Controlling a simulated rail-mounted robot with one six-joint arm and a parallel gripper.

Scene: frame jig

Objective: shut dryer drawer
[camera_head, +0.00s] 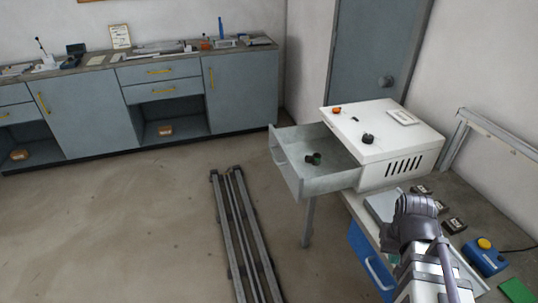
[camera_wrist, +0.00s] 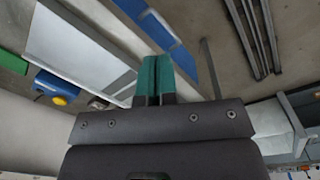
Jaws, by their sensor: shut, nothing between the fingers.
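The dryer (camera_head: 385,135) is a white box with knobs on top and side vents, standing on the bench at the right. Its grey drawer (camera_head: 325,183) is pulled well out to the left, with a handle (camera_head: 278,152) on its front. A few small dark green and brown things (camera_head: 314,158) lie inside. Part of the drawer and handle appears at the right edge of the wrist view (camera_wrist: 290,120). My gripper (camera_wrist: 155,65) is shut and empty, its green fingertips together, apart from the drawer. In the head view its fingers are hidden; the wrist is right of and nearer than the drawer.
The bench holds a grey plate (camera_head: 383,204), dark small blocks (camera_head: 455,225) and a blue device with a yellow button (camera_head: 486,256). A blue bench drawer (camera_head: 368,262) is below. Long metal rails (camera_head: 243,235) lie on the floor. Floor left of the drawer is clear.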

